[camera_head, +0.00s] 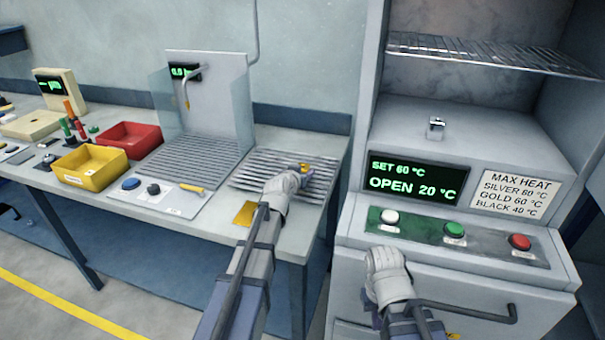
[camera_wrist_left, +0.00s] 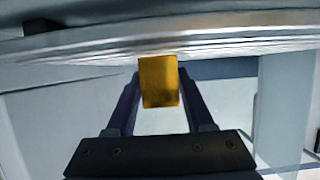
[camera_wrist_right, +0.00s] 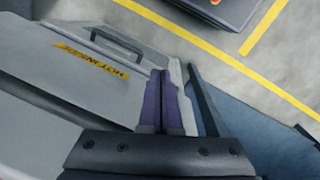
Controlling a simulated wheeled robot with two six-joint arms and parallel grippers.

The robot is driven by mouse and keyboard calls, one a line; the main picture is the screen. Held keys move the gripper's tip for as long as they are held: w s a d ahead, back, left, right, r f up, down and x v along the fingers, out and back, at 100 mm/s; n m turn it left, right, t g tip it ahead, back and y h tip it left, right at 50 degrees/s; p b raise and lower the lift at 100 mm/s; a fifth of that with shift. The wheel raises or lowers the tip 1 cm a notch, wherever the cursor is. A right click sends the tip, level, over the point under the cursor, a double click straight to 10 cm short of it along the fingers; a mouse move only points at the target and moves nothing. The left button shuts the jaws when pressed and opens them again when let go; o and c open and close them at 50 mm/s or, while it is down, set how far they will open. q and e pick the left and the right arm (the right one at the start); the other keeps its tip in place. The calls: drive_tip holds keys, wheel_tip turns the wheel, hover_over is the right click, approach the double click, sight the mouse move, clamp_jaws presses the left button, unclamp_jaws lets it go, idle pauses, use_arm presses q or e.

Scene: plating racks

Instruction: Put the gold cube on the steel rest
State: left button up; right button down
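The gold cube (camera_head: 305,167) is at the tips of my left gripper (camera_head: 299,171), over the ridged steel rest (camera_head: 262,178) at the bench's right end. In the left wrist view the gold cube (camera_wrist_left: 159,82) sits between the two fingers, which appear to touch its sides. The edge of a metal surface (camera_wrist_left: 240,38) lies just beyond it. I cannot tell whether the cube touches the rest. My right gripper (camera_wrist_right: 160,75) is shut and empty, in front of the oven cabinet.
A gold square (camera_head: 244,214) marks the bench front. A scale with a ridged plate (camera_head: 195,158), a yellow bin (camera_head: 90,168) and a red bin (camera_head: 128,140) stand left. The oven's button panel (camera_head: 455,237) is at right; a small metal block (camera_head: 436,127) sits above its display.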

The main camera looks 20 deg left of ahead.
use_arm(q)
drive_tip(key=o, duration=0.4)
drive_tip(key=shift+r, duration=0.1)
drive_tip(key=shift+r, duration=0.15)
drive_tip(key=p+v, duration=0.4)
drive_tip(key=v, duration=0.7)
drive_tip(key=shift+r+p, duration=0.1)
drive_tip(key=shift+p, duration=0.3)
drive_tip(key=shift+s+r, duration=0.1)
drive_tip(key=shift+s, duration=0.4)
